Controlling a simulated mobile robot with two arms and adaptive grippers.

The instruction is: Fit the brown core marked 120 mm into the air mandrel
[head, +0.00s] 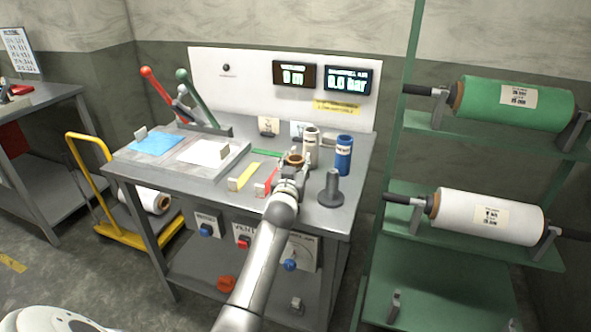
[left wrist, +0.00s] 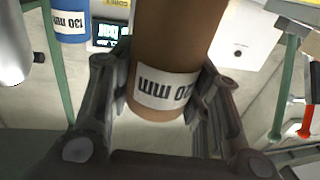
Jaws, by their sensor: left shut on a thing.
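The brown core (head: 295,159) is upright in my left gripper (head: 290,181), above the front right part of the workbench. In the left wrist view the brown core (left wrist: 178,45) sits between the two fingers of my left gripper (left wrist: 165,95), which are shut on it. Its label looks upside down there and is partly hidden; "20 mm" can be read. A dark grey upright post on a round base (head: 332,188), which looks like the air mandrel, stands just right of the gripper. Its top is bare, and the core is apart from it. My right gripper is not in view.
A beige core (head: 311,148) and a blue core (head: 344,156) stand close behind the gripper. The blue core (left wrist: 70,20), marked 130 mm, also shows in the left wrist view. Red and green levers (head: 163,92) stand at the bench's back left.

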